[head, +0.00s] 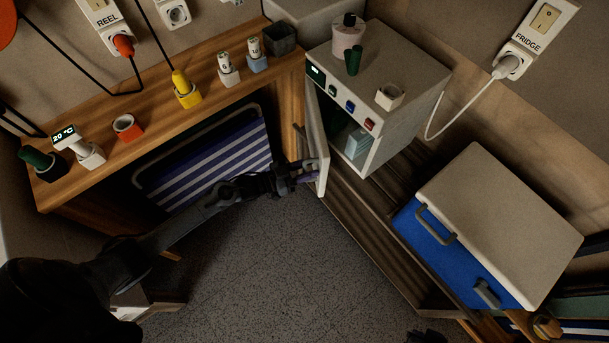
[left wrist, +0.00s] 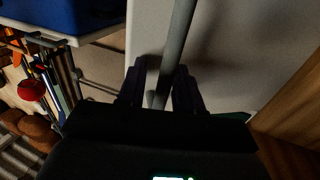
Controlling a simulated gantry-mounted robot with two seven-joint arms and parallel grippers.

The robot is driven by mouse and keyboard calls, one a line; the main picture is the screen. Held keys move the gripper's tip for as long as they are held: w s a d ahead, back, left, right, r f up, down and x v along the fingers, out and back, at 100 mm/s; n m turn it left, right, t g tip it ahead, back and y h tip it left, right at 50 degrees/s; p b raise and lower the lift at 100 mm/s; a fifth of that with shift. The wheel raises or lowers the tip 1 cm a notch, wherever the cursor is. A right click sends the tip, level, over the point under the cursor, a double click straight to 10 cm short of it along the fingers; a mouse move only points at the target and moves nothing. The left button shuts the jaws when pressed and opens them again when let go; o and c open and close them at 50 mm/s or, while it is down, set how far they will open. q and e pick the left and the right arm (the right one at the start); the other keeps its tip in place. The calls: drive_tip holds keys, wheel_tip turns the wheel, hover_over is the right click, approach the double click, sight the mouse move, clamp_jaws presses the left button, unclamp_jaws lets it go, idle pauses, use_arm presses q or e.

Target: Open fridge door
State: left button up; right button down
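The white fridge (head: 400,110) stands in the corner in the head view. Its door (head: 316,135) is partly open, swung out to the left, and a pale blue item (head: 357,143) shows inside. A grey bar handle (head: 299,141) is on the door's outer face. My left gripper (head: 311,171) is at the lower part of the door, with its fingers apart. A dark part at the bottom edge may be my right gripper (head: 427,337).
A blue-and-white cooler (head: 500,220) stands to the right. A wooden shelf (head: 150,140) with several small items is at left, with a striped folded chair (head: 215,160) below. The floor (head: 270,260) in front is clear.

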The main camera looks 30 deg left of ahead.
sight(320, 176)
use_arm(q)
drive_tip(key=w+d+n+t+y+b, duration=0.2)
drive_tip(key=w+d+n+y, duration=0.25)
drive_tip(key=w+d, duration=0.2)
drive_tip(key=shift+m+t+y, duration=0.25)
drive_tip(key=shift+m+t, duration=0.05)
drive_tip(key=shift+m, duration=0.15)
drive_tip(key=p+v, duration=0.3)
drive_tip(key=v, duration=0.6)
drive_tip(key=shift+r+p, duration=0.2)
drive_tip(key=shift+p, duration=0.15)
drive_tip(key=s, duration=0.1)
drive_tip(key=p, duration=0.1)
drive_tip(key=s, duration=0.1)
drive_tip(key=shift+s+a+r, duration=0.25)
drive_tip(key=shift+s+r, duration=0.05)
drive_tip(key=shift+s, duration=0.05)
drive_tip(key=s+d+r+p, duration=0.1)
drive_tip(key=s+r+p, duration=0.1)
drive_tip(key=r+p, duration=0.5)
drive_tip(key=s+d+r+p, duration=0.1)
drive_tip(key=s+r+p, duration=0.1)
drive_tip(key=r+p, duration=0.6)
drive_tip(key=shift+s+n+p, duration=0.3)
drive_tip(key=shift+s+p, duration=0.1)
drive_tip(key=shift+d, duration=0.15)
